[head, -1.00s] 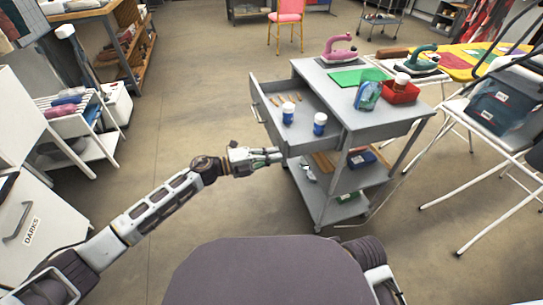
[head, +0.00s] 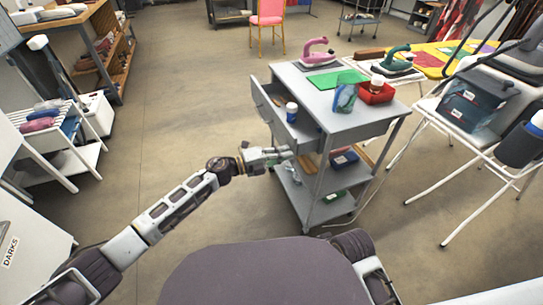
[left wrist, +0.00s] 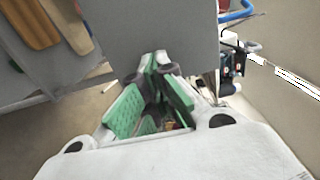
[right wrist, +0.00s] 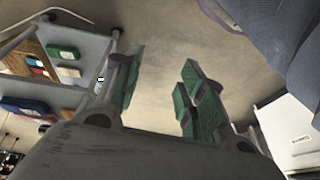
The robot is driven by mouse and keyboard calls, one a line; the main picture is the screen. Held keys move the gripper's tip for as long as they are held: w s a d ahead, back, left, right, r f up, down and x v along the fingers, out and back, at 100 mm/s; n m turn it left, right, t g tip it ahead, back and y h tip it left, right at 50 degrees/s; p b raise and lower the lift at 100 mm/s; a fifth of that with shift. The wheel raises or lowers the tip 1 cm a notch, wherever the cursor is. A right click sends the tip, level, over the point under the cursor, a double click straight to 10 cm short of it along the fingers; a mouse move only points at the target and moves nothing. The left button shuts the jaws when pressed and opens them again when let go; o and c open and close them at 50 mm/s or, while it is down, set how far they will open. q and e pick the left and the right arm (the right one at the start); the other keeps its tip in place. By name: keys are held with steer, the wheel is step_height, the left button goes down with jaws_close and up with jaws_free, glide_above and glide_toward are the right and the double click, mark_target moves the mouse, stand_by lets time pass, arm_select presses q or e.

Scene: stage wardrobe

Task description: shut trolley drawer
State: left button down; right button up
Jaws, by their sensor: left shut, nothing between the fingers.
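The grey trolley (head: 329,116) stands right of centre in the head view. Its drawer (head: 266,108) sticks out part way on the left side, with a blue and white bottle (head: 291,112) in it. My left gripper (head: 289,154) is shut and empty at the drawer front's near end. In the left wrist view, its green-padded fingertips (left wrist: 155,62) meet the edge of a grey panel (left wrist: 165,25); I cannot tell if they touch. My right gripper (right wrist: 158,85) is open and empty in the right wrist view, with the trolley's lower shelves to its left.
A white folding stand (head: 440,180) is at the right. The floor left of the trolley is clear.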

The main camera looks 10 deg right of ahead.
mark_target(309, 146)
arm_select(q)
steer(key=x, duration=0.9)
steer(key=shift+b, duration=0.4)
steer(key=shift+d, duration=0.25)
steer(key=shift+w+d, duration=0.1)
steer(key=shift+r, duration=0.1)
arm_select(e)
steer(key=shift+s+a, duration=0.3)
steer(key=shift+a, duration=0.15)
steer(key=shift+w+d+r, duration=0.1)
steer(key=shift+w, duration=0.05)
steer(key=shift+w+r, duration=0.1)
